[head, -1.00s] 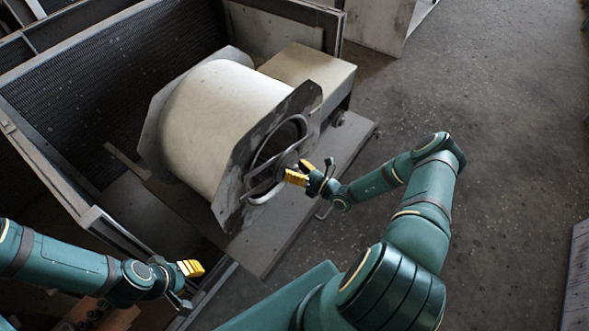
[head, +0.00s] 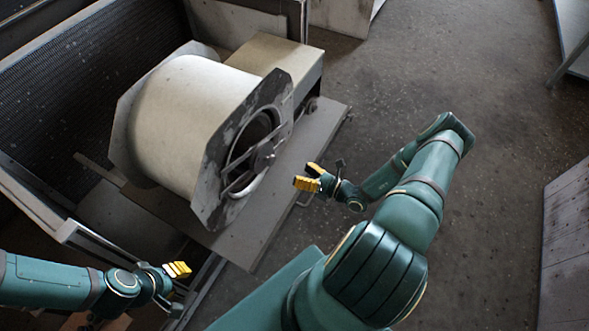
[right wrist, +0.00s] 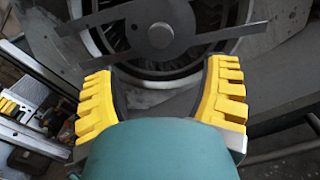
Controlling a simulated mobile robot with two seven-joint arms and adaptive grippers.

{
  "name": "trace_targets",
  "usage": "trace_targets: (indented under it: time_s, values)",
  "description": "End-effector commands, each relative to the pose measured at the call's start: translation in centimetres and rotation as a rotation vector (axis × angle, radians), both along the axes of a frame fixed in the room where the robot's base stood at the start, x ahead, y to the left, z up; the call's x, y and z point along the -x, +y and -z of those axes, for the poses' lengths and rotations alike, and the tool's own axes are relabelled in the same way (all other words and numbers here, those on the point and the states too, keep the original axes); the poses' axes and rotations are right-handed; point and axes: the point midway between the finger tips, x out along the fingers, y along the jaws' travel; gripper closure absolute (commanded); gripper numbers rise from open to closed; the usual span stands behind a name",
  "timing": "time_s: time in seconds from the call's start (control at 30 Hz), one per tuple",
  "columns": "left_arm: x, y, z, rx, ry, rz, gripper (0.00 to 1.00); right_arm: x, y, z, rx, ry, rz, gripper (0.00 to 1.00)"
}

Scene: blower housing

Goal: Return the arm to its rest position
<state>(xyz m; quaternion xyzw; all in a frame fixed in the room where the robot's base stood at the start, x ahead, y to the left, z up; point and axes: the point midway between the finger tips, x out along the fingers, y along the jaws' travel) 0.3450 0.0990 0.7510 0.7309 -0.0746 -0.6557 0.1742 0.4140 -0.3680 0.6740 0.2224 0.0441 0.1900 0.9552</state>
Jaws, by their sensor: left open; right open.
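My right gripper (head: 312,178) is open and empty, a little to the right of the blower housing (head: 190,115) in the head view. In the right wrist view its two yellow fingertips (right wrist: 160,90) stand apart with nothing between them. Beyond them is the housing's round inlet (right wrist: 165,50) with a bar and a hub across it. My left gripper (head: 172,285) is at the lower left, near the frame's front corner. It is open, and only one yellow finger shows clearly.
The blower housing sits on a grey base plate (head: 262,215) beside a large mesh-walled enclosure (head: 60,90). A beige box (head: 275,58) stands behind it. A grey panel (head: 567,240) stands at the right edge. The floor (head: 480,65) between is clear.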

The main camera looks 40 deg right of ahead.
Motion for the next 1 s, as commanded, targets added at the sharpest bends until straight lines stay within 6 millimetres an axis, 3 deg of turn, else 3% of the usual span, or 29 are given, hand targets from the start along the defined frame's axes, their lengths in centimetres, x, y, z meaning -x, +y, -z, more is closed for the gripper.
trace_targets:
  time_s: [0.57, 0.67, 0.77, 0.87, 0.9, 1.0]
  values:
    - [0.0, 0.0, 0.0, 0.000, 0.000, 0.000, 0.64, 0.1, -0.1, 0.0, 0.000, 0.000, 0.000, 0.26]
    - [0.0, 0.0, 0.0, 0.000, 0.000, 0.000, 0.64, 0.0, 0.8, -0.1, 0.010, 0.005, -0.034, 0.26]
    - [0.0, 0.0, 0.0, 0.000, 0.000, 0.000, 0.64, -0.4, 4.0, -0.5, 0.052, 0.024, -0.161, 0.26]
    - [0.0, 0.0, 0.0, 0.000, 0.000, 0.000, 0.64, 0.0, 9.7, -0.9, 0.152, 0.053, -0.404, 0.26]
    - [0.0, 0.0, 0.0, 0.000, 0.000, 0.000, 0.64, 0.6, 12.4, -1.1, 0.214, 0.061, -0.530, 0.26]
    - [0.0, 0.0, 0.0, 0.000, 0.000, 0.000, 0.64, 3.2, 17.7, -1.3, 0.399, 0.059, -0.836, 0.26]
